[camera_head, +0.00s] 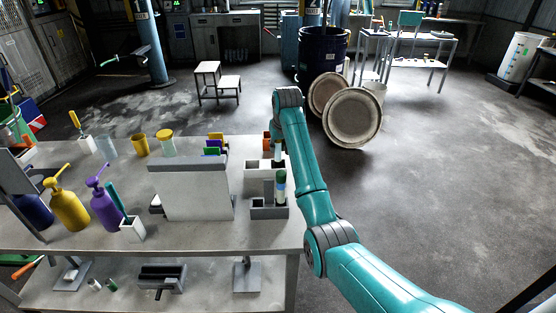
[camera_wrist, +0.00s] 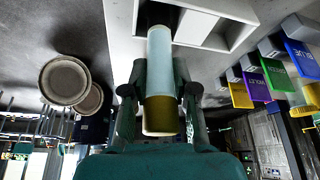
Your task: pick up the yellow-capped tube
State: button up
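The yellow-capped tube (camera_wrist: 160,70) has a pale blue body and a dark yellow cap, and it fills the middle of the wrist view. Its cap points toward my palm and its far end reaches a dark opening in a white rack (camera_wrist: 205,30). My gripper (camera_wrist: 160,75) has one finger on each side of the tube, and both fingers appear to press against it. In the head view, my arm hides most of the gripper and I cannot make out the yellow cap.
A green-capped tube (camera_head: 281,182) stands in a grey rack (camera_head: 268,212) at the table's right edge. A grey box-like stand (camera_head: 190,192), a yellow pump bottle (camera_head: 69,207) and a purple pump bottle (camera_head: 105,208) are to the left. Open floor lies right of the table.

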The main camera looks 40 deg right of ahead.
grip_shut()
notch_tip(320, 180, up, 10)
dwell(0.4)
jog(key=shift+o, duration=0.3)
grip_release()
grip_shut()
